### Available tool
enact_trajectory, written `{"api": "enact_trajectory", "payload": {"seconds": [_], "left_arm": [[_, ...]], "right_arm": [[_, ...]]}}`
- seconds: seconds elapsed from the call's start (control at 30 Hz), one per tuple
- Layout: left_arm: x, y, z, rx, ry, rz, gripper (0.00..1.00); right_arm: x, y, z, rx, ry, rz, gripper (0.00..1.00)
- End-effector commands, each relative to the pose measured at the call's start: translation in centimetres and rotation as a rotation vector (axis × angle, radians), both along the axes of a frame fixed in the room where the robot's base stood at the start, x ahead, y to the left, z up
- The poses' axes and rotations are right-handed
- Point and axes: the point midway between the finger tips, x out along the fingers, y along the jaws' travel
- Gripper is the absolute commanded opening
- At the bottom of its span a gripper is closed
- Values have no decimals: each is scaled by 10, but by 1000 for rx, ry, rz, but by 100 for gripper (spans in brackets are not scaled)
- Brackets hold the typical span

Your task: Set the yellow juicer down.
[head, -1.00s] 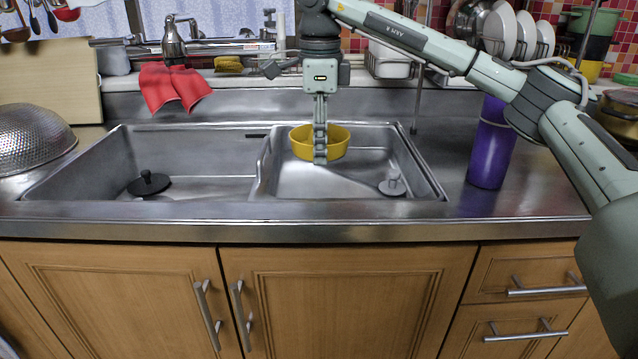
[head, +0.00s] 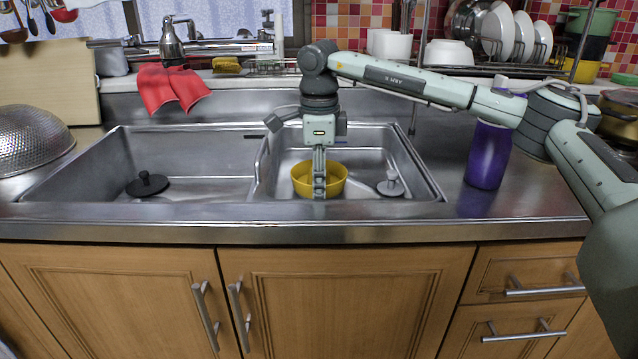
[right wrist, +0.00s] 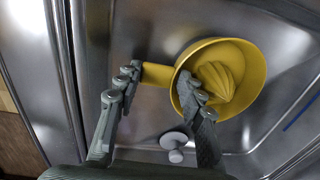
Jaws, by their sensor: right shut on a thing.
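The yellow juicer (head: 337,180) is low in the right basin of the sink (head: 380,160). It looks upright, with its bowl opening up; I cannot tell for sure whether it touches the basin floor. In the right wrist view, the juicer (right wrist: 245,70) shows its ribbed cone and a short handle. My right gripper (head: 319,188) points down in front of the juicer and hides part of it. In the right wrist view, my right gripper (right wrist: 160,84) has one finger at the handle and the other over the bowl's near rim. My left gripper is not in view.
A grey drain plug (head: 390,184) lies right of the juicer, and a black plug (head: 148,184) lies in the left basin. A purple bottle (head: 488,155) stands on the counter at right. A metal colander (head: 30,140) is at far left. The left basin is mostly clear.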

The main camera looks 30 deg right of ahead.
Motion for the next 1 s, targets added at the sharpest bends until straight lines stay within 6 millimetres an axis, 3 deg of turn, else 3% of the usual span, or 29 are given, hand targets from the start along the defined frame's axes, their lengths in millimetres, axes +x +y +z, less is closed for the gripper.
{"api": "enact_trajectory", "payload": {"seconds": [0.03, 0.17, 0.57, 1.0], "left_arm": [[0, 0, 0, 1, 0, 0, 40], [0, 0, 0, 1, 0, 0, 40], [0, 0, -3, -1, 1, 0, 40], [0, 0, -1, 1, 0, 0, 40]], "right_arm": [[0, 0, -1, 0, 0, 0, 42], [0, 0, -1, 0, 0, 0, 58], [0, 1, 6, 0, -1, 1, 59], [-3, 3, 92, 1, -2, 1, 59]]}}
